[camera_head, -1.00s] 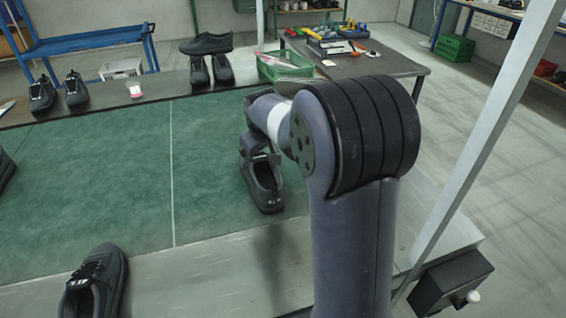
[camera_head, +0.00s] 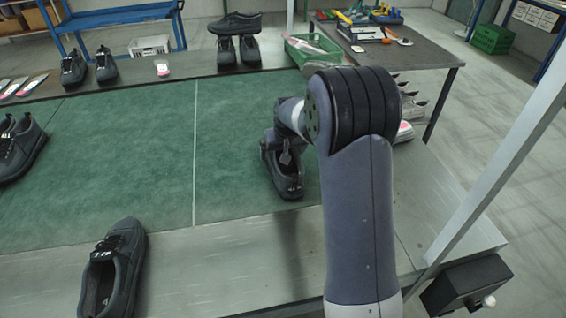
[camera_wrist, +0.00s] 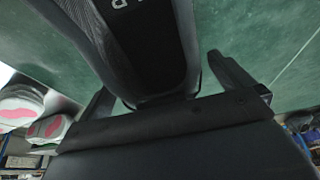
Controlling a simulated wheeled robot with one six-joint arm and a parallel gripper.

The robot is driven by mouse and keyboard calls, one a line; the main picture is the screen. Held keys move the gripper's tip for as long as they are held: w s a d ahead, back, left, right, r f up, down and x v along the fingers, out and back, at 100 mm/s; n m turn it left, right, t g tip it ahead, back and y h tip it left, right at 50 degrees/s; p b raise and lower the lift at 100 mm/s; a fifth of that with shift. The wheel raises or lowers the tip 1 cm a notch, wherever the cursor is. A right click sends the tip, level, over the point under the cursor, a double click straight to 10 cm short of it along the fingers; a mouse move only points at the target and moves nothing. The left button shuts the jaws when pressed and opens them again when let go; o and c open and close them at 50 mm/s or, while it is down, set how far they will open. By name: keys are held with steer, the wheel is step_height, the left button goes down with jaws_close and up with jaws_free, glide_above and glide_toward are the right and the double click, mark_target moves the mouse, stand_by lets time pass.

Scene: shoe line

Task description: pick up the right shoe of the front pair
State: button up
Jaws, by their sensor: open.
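A dark shoe (camera_head: 287,182) rests on the green mat (camera_head: 150,150), partly hidden by my arm. My gripper (camera_head: 284,150) is right over it. In the wrist view the same shoe (camera_wrist: 150,45) fills the upper middle, with a white letter that looks like an R inside. My gripper's fingers (camera_wrist: 158,80) stand open on either side of one end of it. Another dark shoe (camera_head: 115,265) lies on the bare metal strip at the near left. A further dark shoe (camera_head: 22,150) is on the mat at the left edge. I cannot tell whether the fingers touch the shoe.
Several dark shoes, some with a shoe laid on top (camera_head: 235,24), stand along the far edge. A green crate (camera_head: 312,48) and a tool table (camera_head: 420,52) are behind. A slanted metal post (camera_head: 500,170) and a black box (camera_head: 466,285) are at right. The mat's middle is clear.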

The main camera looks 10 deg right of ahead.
steer(key=shift+x, duration=0.9)
steer(key=c, duration=1.1)
